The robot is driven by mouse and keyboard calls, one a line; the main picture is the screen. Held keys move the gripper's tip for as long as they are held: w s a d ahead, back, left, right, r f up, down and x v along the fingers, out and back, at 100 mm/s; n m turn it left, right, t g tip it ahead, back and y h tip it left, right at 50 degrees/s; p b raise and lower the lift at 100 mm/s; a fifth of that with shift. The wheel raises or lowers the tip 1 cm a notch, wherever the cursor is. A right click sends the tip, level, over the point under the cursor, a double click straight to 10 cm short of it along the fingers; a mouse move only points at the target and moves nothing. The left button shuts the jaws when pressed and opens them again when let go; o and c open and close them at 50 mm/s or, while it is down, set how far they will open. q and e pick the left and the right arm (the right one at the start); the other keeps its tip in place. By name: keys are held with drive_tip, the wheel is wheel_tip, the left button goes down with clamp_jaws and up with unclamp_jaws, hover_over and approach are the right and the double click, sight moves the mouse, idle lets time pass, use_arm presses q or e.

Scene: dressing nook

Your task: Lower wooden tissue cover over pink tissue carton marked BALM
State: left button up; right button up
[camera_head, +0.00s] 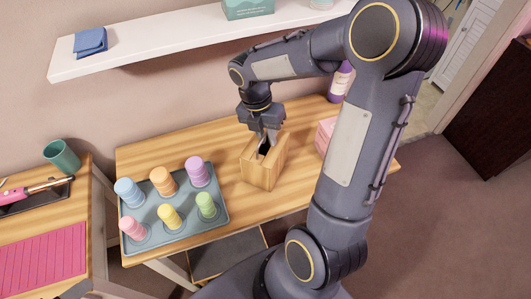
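The wooden tissue cover (263,172) is a light wood box with a dark opening on top. It stands on the wooden table, right of the middle tray. My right gripper (267,146) points down at the top of the cover, its fingertips at the opening. I cannot tell whether the fingers grip the cover's wall or only sit beside it. A pink carton (325,133) stands to the right of the cover, mostly hidden behind my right arm; no BALM marking can be read. My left gripper is out of view.
A grey-blue tray (188,233) holding several pastel stacks lies left of the cover. A purple bottle (341,80) stands behind my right arm. A white wall shelf (170,50) runs above. A side table at left holds a teal cup (62,157) and a pink mat (42,263).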

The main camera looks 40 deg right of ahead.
drive_tip(key=shift+f, duration=0.25)
clamp_jaws()
drive_tip(key=shift+r, duration=0.1)
